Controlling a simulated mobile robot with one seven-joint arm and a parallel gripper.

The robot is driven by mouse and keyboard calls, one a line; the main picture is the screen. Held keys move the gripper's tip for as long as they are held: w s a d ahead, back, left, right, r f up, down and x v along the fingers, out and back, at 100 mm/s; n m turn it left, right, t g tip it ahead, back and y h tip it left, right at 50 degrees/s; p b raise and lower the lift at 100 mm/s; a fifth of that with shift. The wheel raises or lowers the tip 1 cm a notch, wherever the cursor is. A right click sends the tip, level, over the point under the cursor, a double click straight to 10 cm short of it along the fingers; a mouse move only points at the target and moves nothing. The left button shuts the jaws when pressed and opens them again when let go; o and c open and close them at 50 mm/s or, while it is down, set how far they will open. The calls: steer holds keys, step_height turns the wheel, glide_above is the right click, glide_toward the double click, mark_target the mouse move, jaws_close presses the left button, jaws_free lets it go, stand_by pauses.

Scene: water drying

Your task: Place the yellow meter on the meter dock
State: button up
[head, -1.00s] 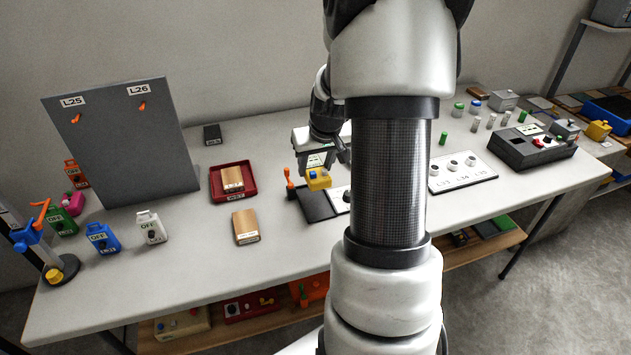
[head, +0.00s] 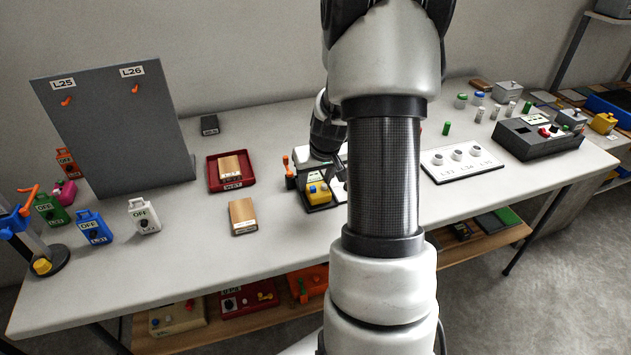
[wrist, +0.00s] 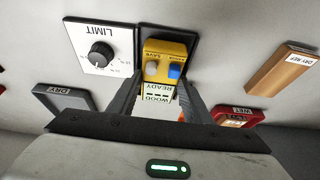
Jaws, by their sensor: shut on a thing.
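The yellow meter (head: 318,193) has a blue button, a grey knob and a pale label. In the wrist view the meter (wrist: 168,51) sits between my gripper's fingers (wrist: 160,92), which are shut on it. The black meter dock (head: 328,206) is directly under and around it. In the wrist view the dock's dark surface (wrist: 190,35) shows beside the meter. I cannot tell whether the meter rests on the dock or is just above it. In the head view my arm hides part of the dock, and my fingers are hard to make out.
The white LIMIT panel with its dial (wrist: 97,50) is beside the dock. An orange-topped post (head: 288,172) stands at the dock's left. A red WET tray (head: 222,188) with a wooden block and another wooden block (head: 243,218) lie to the left. Clear table surrounds them.

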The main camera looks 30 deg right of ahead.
steer(key=shift+r, duration=0.15)
steer(key=shift+f, duration=0.2)
steer(key=o, duration=1.3)
steer(key=shift+c, duration=0.2)
steer(key=shift+r, duration=0.5)
steer(key=p+v, duration=0.2)
steer(key=v, duration=0.9)
steer(key=shift+s+p, duration=0.3)
steer(key=shift+a+r, duration=0.1)
steer(key=shift+a, duration=0.05)
